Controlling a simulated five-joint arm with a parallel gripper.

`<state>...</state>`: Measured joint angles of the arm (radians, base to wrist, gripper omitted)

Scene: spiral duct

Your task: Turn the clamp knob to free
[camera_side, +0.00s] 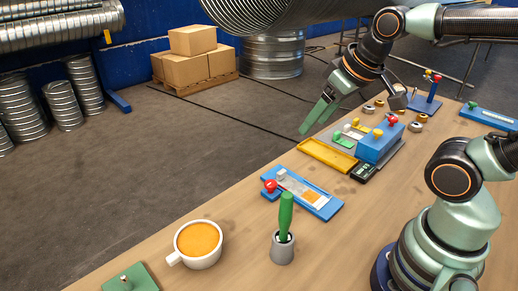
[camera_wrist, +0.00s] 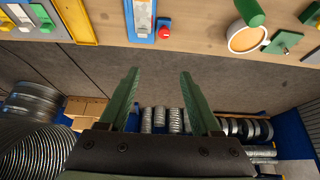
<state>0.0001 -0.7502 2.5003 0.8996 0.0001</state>
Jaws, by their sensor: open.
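A red knob (camera_side: 270,187) sits at the left end of a blue fixture (camera_side: 322,207) that carries a pale strip with an orange patch. The red knob also shows in the wrist view (camera_wrist: 164,33), beside the blue fixture's end. Other red and yellow knobs top a blue block (camera_side: 376,145) farther back; I cannot tell which knob is the clamp knob. My gripper (camera_side: 305,128) is open and empty, above and beyond the table's far edge, apart from every knob. In the wrist view its two green fingers (camera_wrist: 158,74) are spread over the floor.
A white cup (camera_side: 199,257) of orange liquid and a grey holder (camera_side: 282,250) with a green-handled tool stand in the foreground. A yellow tray (camera_side: 326,156) lies beside the blue block. Bare tabletop separates the cup from the blue fixture. Boxes (camera_side: 193,55) stand on the floor beyond.

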